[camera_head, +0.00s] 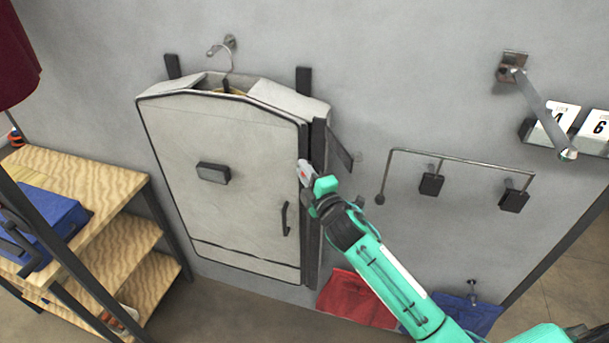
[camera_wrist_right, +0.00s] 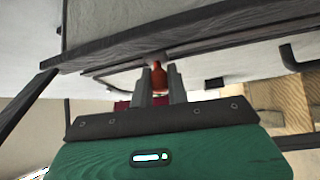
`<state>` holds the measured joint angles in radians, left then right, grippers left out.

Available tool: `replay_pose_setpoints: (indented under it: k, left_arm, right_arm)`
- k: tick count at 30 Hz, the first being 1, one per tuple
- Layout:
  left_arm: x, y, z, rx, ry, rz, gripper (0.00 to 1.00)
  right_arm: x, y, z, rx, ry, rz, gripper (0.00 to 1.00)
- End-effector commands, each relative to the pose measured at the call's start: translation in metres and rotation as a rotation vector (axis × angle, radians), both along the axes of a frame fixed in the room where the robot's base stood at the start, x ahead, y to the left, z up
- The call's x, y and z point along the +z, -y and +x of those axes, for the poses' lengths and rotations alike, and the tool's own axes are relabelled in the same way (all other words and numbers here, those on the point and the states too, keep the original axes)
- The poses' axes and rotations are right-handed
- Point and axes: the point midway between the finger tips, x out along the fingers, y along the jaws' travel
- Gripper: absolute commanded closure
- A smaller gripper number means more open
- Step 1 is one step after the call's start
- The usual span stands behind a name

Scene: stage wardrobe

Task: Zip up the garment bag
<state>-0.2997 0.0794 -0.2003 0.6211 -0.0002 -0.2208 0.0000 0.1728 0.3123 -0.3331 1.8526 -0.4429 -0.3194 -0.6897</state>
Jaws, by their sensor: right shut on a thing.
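The garment bag (camera_head: 235,140) is pale grey with dark trim and hangs upright against the wall from a hook. Its right side shows a dark vertical strip (camera_head: 313,240), and the top shows a gap around the hanger. My right gripper (camera_head: 306,174) is at the bag's right edge, a little above mid-height. In the right wrist view its two fingers (camera_wrist_right: 160,82) are shut on a small red-orange zip pull (camera_wrist_right: 159,78), right against the bag's dark edge (camera_wrist_right: 200,38). The zip's teeth cannot be made out. My left gripper is out of view.
A dark flap or bar (camera_head: 338,150) juts out right of the bag, just above my right gripper. A wall rail (camera_head: 450,161) with dark blocks is farther right. Wooden shelves (camera_head: 95,190) with a blue box (camera_head: 45,225) stand left. A red cloth (camera_head: 355,298) hangs below my right arm.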

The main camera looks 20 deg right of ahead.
Motion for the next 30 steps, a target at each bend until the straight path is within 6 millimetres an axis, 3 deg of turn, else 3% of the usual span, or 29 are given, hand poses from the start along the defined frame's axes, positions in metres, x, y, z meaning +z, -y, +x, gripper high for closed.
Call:
replay_pose_setpoints:
  k: [4,17,18,20,30]
  left_arm:
    - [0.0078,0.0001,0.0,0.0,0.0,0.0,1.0]
    - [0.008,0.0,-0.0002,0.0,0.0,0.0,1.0]
    - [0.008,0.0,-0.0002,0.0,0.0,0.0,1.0]
    - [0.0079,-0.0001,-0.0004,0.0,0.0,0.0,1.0]
    - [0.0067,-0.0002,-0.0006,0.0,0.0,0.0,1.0]
  right_arm:
    - [0.011,0.0016,0.0006,-0.003,0.001,-0.001,1.0]
    - [0.0116,0.0017,0.0006,-0.003,0.001,-0.001,1.0]
    - [0.0116,0.0016,0.0005,-0.003,0.001,-0.001,0.76]
    - [0.0115,0.0017,0.0006,-0.003,0.001,-0.001,0.64]
    - [0.0103,0.001,-0.0015,-0.001,0.0,0.0,0.62]
